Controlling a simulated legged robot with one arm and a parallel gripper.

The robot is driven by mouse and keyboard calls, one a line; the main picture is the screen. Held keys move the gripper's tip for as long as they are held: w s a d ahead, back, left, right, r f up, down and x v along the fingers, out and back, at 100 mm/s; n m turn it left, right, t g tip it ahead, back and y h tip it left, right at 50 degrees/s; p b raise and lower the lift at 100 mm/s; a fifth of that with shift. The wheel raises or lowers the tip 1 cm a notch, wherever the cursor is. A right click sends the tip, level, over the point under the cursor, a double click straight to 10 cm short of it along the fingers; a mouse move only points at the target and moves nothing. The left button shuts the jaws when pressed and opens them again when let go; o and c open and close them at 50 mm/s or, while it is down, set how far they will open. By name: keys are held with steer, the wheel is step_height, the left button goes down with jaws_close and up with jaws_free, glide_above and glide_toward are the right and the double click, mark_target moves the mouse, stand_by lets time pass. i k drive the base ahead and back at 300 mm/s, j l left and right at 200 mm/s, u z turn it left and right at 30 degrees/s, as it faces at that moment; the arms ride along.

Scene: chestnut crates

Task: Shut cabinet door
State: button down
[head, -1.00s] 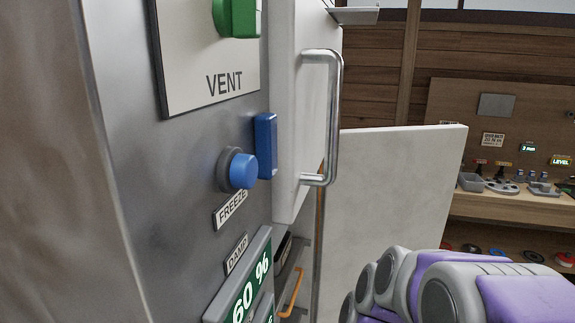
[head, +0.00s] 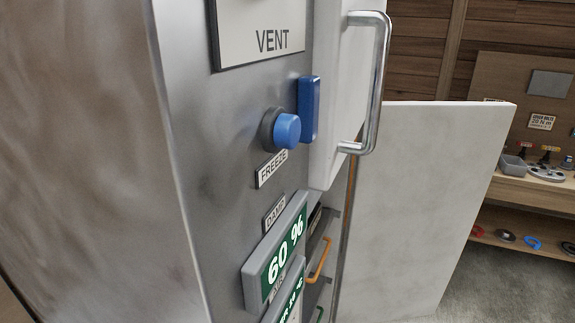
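The cabinet (head: 220,140) stands at the left, with a grey metal panel. A white upper door (head: 330,110) with a vertical metal bar handle (head: 377,85) is seen nearly edge-on beside the panel. I cannot tell whether it is fully shut. A large white door-like panel (head: 430,200) stands out to the right below it, apparently swung open. In the gap between them and the grey panel, an orange handle (head: 319,258) and a green one show low down. My gripper is not in view.
The panel carries a blue FREEZE button (head: 287,131), a blue block (head: 309,108), a VENT plate (head: 262,38) and a green display (head: 283,253) reading 60 %. A wooden workbench (head: 540,190) with parts stands at the far right. Grey floor at the lower right is clear.

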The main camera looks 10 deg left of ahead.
mark_target(416, 201)
steer(key=k+l+u, duration=0.3)
steer(key=k, duration=0.15)
steer(key=k+l+u, duration=0.15)
steer(key=k+u, duration=0.5)
steer(key=k, duration=0.25)
steer(key=i+l+z, duration=0.45)
steer(key=l, duration=0.15)
steer(key=i+l+z, duration=1.1)
steer(key=i+z, duration=0.75)
steer(key=i+u, duration=0.15)
steer(key=i, duration=0.4)
steer(key=i+l+u, duration=0.2)
steer(key=i, duration=0.35)
steer(key=i+l+u, duration=0.15)
steer(key=i, duration=0.4)
steer(key=i+j+u, duration=0.1)
steer(key=u, duration=0.3)
steer(key=i+u, duration=0.5)
steer(key=u, duration=0.35)
steer(key=i+l+u, duration=0.15)
steer(key=u, duration=0.25)
steer(key=k+j, duration=0.1)
steer(key=j, duration=0.2)
